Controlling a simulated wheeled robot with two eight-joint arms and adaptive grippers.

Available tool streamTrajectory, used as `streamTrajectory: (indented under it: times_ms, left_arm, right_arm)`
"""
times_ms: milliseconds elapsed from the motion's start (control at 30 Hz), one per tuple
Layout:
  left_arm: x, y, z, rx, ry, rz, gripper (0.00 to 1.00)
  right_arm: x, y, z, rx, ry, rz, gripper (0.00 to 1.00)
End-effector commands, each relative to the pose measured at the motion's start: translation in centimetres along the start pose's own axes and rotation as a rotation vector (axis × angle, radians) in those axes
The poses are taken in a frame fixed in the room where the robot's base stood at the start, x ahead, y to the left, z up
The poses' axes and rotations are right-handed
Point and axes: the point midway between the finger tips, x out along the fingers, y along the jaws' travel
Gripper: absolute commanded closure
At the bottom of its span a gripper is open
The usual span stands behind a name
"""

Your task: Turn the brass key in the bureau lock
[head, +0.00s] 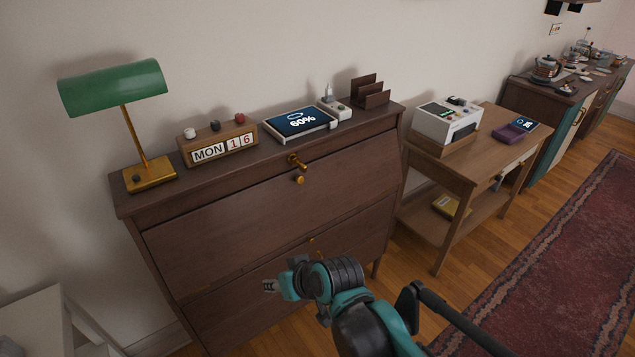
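The dark brown bureau (225,235) stands against the wall with its front panel closed. A small brass piece that looks like the key (296,160) sticks out at the top edge of the front. A round brass knob (299,180) sits just below it. I cannot make out the lock or which way the key is turned. My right gripper (270,286), on a teal and black arm from the lower right, is in front of the lower bureau, well below the key and apart from it. Its fingertips are too small to read. My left gripper is not in view.
On the bureau top stand a green lamp (115,88), a calendar block (218,147), a tablet (300,123) and a dark letter rack (370,92). A wooden side table (470,165) stands to the right. A white piece of furniture (35,315) is at lower left.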

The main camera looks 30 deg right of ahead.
Motion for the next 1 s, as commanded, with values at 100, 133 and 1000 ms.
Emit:
streamTrajectory:
  times_ms: [100,133,1000]
  left_arm:
    - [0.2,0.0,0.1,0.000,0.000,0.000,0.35]
    - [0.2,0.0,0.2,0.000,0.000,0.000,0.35]
    - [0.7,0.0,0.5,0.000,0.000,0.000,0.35]
  right_arm:
    - [2.4,0.9,-4.8,0.116,0.095,-0.102,0.67]
    - [2.9,1.3,-6.0,0.144,0.124,-0.128,0.67]
    - [5.8,21.2,-20.3,0.574,0.807,-0.363,0.67]
